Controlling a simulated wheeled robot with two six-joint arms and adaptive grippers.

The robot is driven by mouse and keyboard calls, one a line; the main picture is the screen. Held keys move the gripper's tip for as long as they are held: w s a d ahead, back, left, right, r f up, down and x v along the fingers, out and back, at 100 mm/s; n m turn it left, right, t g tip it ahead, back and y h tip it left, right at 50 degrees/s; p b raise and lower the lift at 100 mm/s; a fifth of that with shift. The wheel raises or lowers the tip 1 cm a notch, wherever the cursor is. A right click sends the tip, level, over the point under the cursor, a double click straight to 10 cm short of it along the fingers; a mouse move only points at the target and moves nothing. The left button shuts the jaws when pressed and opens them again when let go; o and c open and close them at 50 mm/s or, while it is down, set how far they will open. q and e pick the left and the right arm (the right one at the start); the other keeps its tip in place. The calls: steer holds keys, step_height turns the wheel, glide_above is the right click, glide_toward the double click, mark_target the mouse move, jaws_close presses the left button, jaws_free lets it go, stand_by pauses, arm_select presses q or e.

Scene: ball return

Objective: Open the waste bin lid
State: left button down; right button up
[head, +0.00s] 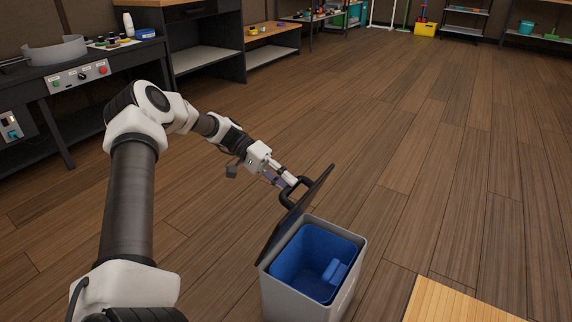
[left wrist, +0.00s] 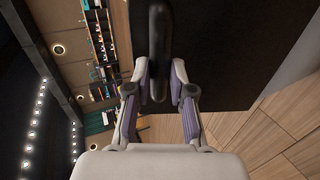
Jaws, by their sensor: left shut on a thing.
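The waste bin (head: 350,286) is a grey box with a blue liner (head: 315,255), standing on the floor at the bottom middle of the head view. Its dark lid (head: 316,190) is raised and tilted up on the left side, so the inside shows. A blue object (head: 335,271) lies inside. My left gripper (head: 288,184) is at the lid's black handle (head: 297,190). In the left wrist view its fingers (left wrist: 160,84) are shut on the handle (left wrist: 158,40), with the dark lid (left wrist: 230,50) behind. My right gripper is not in view.
A dark workbench (head: 70,80) with a control panel stands at the left. Shelves (head: 205,50) stand behind it. A light wooden surface (head: 455,302) is at the bottom right, near the bin. The wooden floor to the right and behind the bin is clear.

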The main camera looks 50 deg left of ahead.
arm_select(q)
steer(key=c, duration=1.3)
jaws_free()
steer(key=shift+s+a+f, duration=0.1)
steer(key=shift+s+f, duration=0.05)
steer(key=shift+f, duration=0.3)
steer(key=shift+o, duration=1.4)
steer(key=shift+a+f, duration=0.1)
steer(key=v, duration=1.2)
